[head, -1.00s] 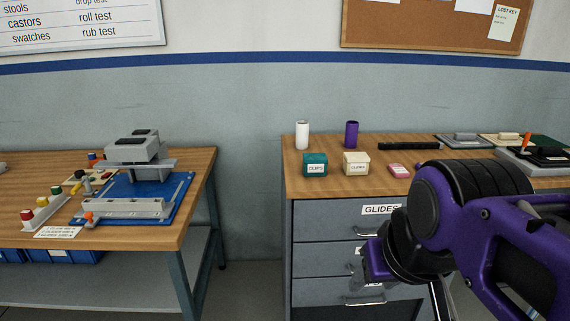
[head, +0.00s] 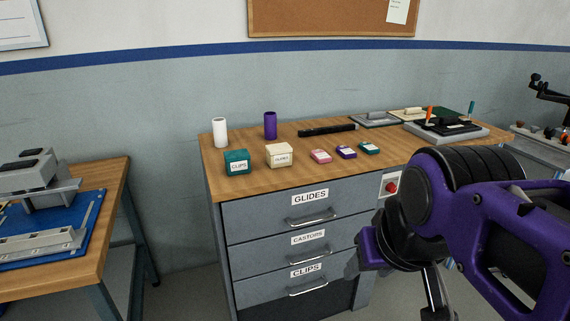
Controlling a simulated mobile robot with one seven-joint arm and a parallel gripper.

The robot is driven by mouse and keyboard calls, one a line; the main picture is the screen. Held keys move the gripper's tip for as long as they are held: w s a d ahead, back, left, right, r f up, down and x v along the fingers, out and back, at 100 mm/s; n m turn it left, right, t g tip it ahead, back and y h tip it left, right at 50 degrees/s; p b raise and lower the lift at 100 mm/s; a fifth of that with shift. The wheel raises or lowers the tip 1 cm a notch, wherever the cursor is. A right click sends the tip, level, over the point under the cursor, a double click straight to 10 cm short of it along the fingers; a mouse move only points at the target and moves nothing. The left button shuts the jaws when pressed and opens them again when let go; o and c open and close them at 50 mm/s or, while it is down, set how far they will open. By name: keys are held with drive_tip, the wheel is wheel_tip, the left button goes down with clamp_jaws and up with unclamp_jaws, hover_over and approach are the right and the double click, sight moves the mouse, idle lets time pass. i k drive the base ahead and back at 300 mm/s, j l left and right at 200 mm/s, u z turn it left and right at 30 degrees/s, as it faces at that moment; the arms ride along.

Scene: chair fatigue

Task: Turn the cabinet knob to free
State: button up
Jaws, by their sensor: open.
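A red knob (head: 392,187) sits on a pale plate on the cabinet (head: 262,214) front, right of the top drawer. My arm covers the area to the right of and below the knob. The pointer and any marks on its plate are too small to read.
The cabinet has closed drawers labelled GLIDES (head: 310,197), CASTORS and CLIPS. Small boxes, a white cylinder (head: 220,132) and a purple cylinder (head: 270,125) stand on top. A workbench (head: 108,205) is at left, with a floor gap between. Another bench stands at far right.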

sight(391, 187)
drive_tip(key=k+l+z, duration=0.1)
drive_tip(key=z, duration=0.5)
drive_tip(key=i+z, duration=0.3)
drive_tip(key=i, duration=0.2)
drive_tip(key=i+j+z, duration=0.25)
drive_tip(key=i, duration=0.2)
